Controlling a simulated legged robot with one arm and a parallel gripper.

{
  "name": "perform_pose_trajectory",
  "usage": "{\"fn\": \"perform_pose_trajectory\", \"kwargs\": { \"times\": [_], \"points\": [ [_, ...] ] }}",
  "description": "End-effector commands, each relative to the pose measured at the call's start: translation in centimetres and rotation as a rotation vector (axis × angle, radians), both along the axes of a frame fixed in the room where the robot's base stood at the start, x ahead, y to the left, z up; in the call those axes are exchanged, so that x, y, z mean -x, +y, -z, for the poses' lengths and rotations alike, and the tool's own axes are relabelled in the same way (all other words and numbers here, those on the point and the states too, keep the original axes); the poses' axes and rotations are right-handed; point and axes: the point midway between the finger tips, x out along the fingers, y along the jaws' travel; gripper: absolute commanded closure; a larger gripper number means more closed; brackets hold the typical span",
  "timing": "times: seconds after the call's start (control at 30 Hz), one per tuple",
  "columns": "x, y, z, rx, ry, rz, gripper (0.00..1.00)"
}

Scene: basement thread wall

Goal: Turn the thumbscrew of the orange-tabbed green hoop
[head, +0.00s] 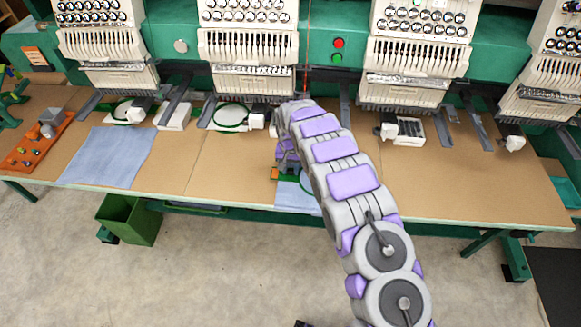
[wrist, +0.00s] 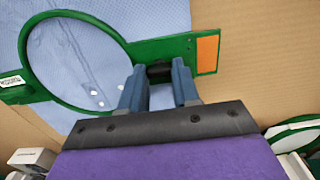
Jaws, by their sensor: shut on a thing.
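The orange-tabbed green hoop (wrist: 117,33) lies on light blue cloth in the wrist view, with cloth showing inside its ring. Its orange tab (wrist: 207,54) is at the right end of a green bracket. The dark thumbscrew (wrist: 159,71) sits between ring and tab. My gripper (wrist: 159,78) has its two blue fingers on either side of the thumbscrew and is shut on it. In the head view my gripper (head: 287,160) is over the table, beside the orange tab (head: 274,173); my arm hides most of the hoop.
Embroidery heads (head: 245,45) line the back of the brown table (head: 220,175). Other green hoops (head: 230,117) sit under them. A blue cloth (head: 108,157) and an orange tray (head: 38,142) lie at left. A green bin (head: 130,220) stands on the floor. The table is clear at right.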

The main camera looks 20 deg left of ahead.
Motion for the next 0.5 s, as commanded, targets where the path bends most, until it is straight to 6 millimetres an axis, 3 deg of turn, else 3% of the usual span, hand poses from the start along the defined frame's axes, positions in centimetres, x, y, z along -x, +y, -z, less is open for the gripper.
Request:
{"fn": "perform_pose_trajectory", "kwargs": {
  "times": [0.47,0.5],
  "points": [
    [0.03,0.03,0.01,-0.001,0.000,0.012,0.99],
    [0.03,0.03,0.01,-0.001,0.000,0.012,0.65]
  ]
}}
